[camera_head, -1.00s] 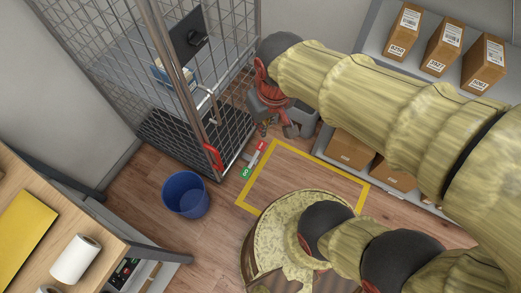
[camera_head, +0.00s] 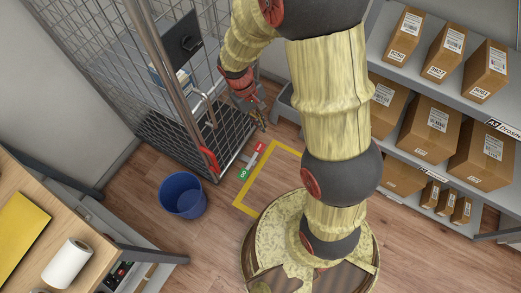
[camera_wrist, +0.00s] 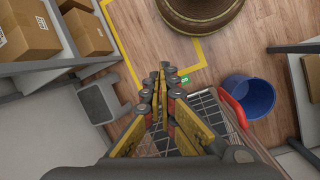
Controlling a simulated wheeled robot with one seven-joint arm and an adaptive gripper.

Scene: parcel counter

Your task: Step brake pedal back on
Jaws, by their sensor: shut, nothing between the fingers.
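The brake pedal (camera_head: 252,160) is a narrow bar low by the front corner of the wire roll cage (camera_head: 222,172). It has a red end nearer the gripper and a green end marked GO. My gripper (camera_head: 262,128) is shut and empty, pointing down just beyond the red end in the head view. I cannot tell whether it touches the pedal. In the wrist view my shut fingertips (camera_wrist: 163,68) show beside the pedal's green end (camera_wrist: 184,79); the fingers hide the red end.
A red handle (camera_head: 209,160) is on the cage's edge. A blue bin (camera_head: 183,196) stands to the left. A grey step stool (camera_wrist: 97,102) is on the other side of my gripper. Shelves with parcels (camera_head: 436,128) stand at right. Yellow tape (camera_head: 250,209) marks clear floor.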

